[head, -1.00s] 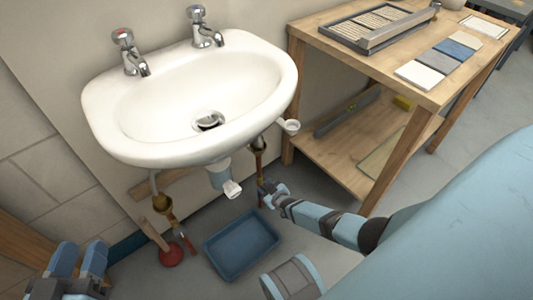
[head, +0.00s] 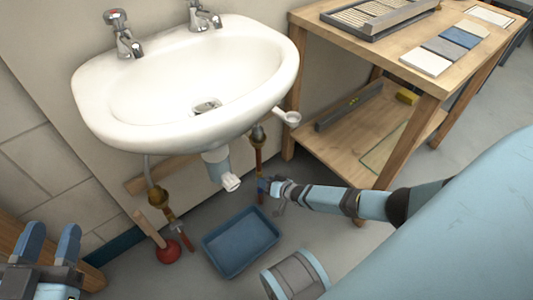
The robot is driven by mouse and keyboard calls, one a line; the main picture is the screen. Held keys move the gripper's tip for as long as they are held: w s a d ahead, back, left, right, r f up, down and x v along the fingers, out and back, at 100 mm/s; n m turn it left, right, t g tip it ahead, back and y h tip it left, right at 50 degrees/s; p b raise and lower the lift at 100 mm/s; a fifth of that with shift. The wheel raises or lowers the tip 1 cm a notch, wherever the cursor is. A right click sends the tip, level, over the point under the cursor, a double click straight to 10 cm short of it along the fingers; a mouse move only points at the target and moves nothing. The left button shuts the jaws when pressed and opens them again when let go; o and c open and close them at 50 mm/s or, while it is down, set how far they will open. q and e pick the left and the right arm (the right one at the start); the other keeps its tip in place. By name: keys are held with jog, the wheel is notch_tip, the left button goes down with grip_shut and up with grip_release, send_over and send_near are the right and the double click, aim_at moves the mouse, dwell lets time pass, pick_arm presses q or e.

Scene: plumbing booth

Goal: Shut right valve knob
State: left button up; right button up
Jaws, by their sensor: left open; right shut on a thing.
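The right copper pipe (head: 258,158) drops from a brass fitting under the right side of the white sink (head: 180,118). My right gripper (head: 266,187) is at the lower part of this pipe, shut on what appears to be the right valve knob; the fingers hide most of it, so its angle cannot be told. The left valve (head: 172,215), brass with a red lever, hangs on the other pipe at the left. My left gripper (head: 49,238) is open and empty at the lower left, away from the sink and pipes.
A blue tray (head: 240,242) lies on the floor below the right gripper. A red plunger (head: 168,252) stands left of it. A white drain trap (head: 230,182) hangs between the pipes. A wooden bench (head: 440,85) with tiles stands at the right.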

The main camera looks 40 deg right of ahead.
jog(key=m+y, duration=0.1)
jog(key=m, duration=0.1)
jog(key=shift+m, duration=0.3)
jog(key=shift+m+t+y, duration=0.5)
jog(key=shift+m+y, duration=0.3)
jog(key=shift+m, duration=0.4)
jog(key=shift+m+y, duration=0.3)
jog(key=shift+m, duration=0.4)
jog(key=shift+t, duration=0.3)
jog(key=o, duration=0.9)
jog(key=shift+s, duration=0.1)
